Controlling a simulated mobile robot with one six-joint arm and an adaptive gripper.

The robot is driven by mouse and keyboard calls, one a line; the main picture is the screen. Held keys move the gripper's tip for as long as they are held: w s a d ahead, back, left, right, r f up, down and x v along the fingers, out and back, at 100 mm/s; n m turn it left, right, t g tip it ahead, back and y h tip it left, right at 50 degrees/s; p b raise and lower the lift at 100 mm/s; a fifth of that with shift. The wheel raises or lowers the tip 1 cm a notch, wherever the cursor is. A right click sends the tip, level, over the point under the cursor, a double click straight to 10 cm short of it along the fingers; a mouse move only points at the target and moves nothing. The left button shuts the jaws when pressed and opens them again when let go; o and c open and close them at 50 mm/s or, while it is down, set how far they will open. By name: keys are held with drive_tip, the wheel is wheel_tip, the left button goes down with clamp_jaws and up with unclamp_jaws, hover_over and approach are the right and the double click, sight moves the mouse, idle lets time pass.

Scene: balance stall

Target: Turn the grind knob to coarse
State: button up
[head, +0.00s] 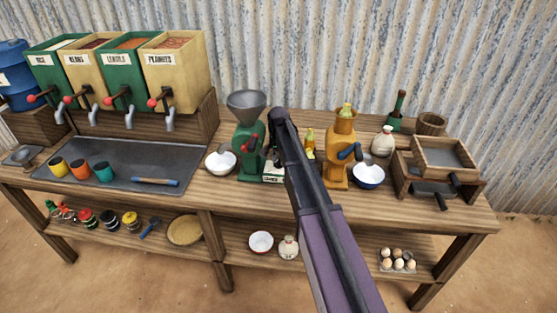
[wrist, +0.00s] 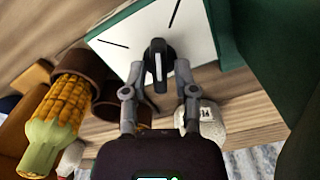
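In the wrist view the black grind knob (wrist: 158,55) sits on a white dial plate (wrist: 196,38) edged in green. A pale stripe runs along the knob, roughly up and down in the picture. Two black tick marks show on the plate, one up right and one to the left. In the head view the green grinder (head: 248,150) stands left of my arm. The knob and my gripper are hidden there.
An orange grinder (head: 338,165) with corn (wrist: 70,100) in its hopper stands close on the other side of my arm. White bowls (head: 221,163) stand nearby. Dispensers (head: 180,75) fill the left; a sieve box (head: 445,155) is at the right.

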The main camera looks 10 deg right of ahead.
sight(279, 159)
drive_tip(key=shift+n, duration=0.3)
idle(0.4)
drive_tip(key=shift+n, duration=1.6)
drive_tip(key=shift+r+n, duration=0.25)
drive_tip(key=shift+n, duration=0.05)
wheel_tip(279, 159, up, 13)
drive_tip(key=p, duration=1.4)
drive_tip(key=s+f+n+b, duration=0.2)
drive_tip(key=s+f+b, duration=0.9)
drive_tip(key=s, duration=0.3)
drive_tip(key=s+f+n+b, duration=0.2)
drive_tip(key=s+f+b, duration=1)
drive_tip(key=s, duration=0.3)
drive_tip(key=shift+b, duration=0.3)
